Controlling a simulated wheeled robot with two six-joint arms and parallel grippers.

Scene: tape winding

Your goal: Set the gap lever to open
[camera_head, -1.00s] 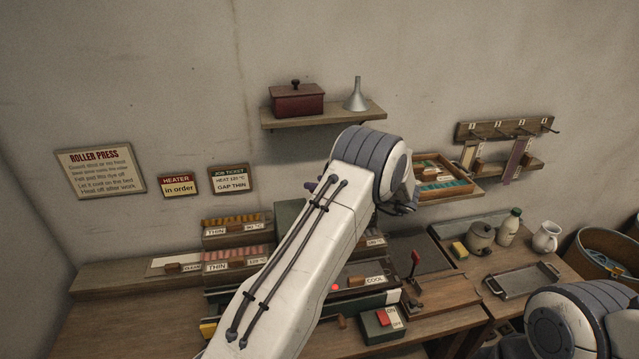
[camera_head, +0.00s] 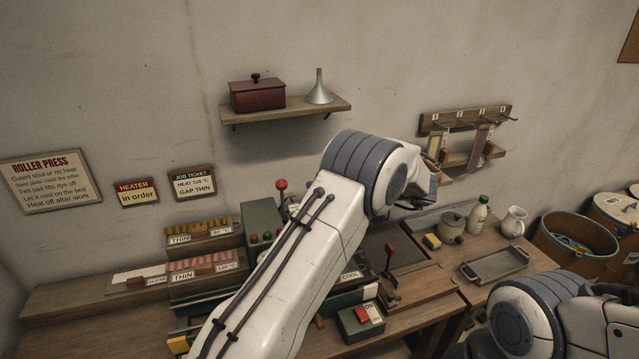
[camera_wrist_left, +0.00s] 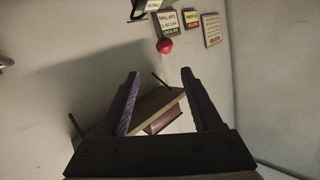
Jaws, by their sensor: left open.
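A lever with a red ball knob (camera_head: 281,186) stands upright on the green press housing (camera_head: 262,222) in the head view, just left of my left forearm. A red ball knob (camera_wrist_left: 165,46) also shows in the left wrist view, beyond the fingertips and apart from them. A second lever with a red handle (camera_head: 389,252) stands on the bench further right. No label telling which is the gap lever is readable. My right gripper is out of view.
A wall shelf (camera_head: 335,104) with a red box (camera_head: 257,94) and a funnel (camera_head: 319,90) is above the press. Racks of strips (camera_head: 198,232) stand left of it.

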